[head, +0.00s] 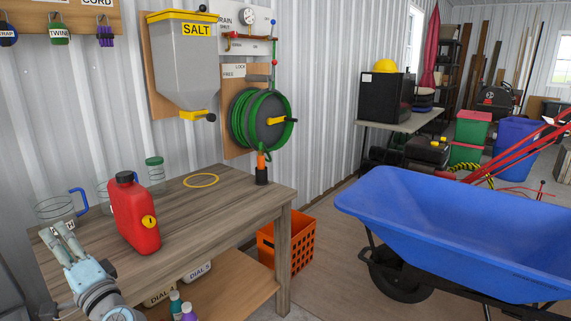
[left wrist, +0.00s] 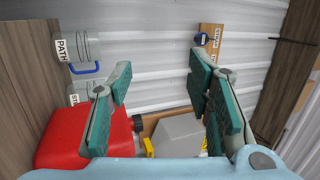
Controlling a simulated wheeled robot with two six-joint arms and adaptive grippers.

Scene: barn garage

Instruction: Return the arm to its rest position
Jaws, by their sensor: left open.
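My left arm comes in from the lower left of the head view. Its gripper (head: 62,232) is at the left end of the wooden workbench (head: 215,215), left of the red jug (head: 134,212). In the left wrist view the two fingers of the gripper (left wrist: 163,85) are spread apart with nothing between them. The red jug (left wrist: 75,135) shows there behind the left finger. My right gripper is in neither view.
A clear pitcher (head: 58,210) with a blue handle stands near the gripper. A yellow ring (head: 201,180) lies on the bench. An orange crate (head: 298,245) and a blue wheelbarrow (head: 455,235) stand to the right. The salt hopper (head: 187,65) and green hose reel (head: 258,122) hang on the wall.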

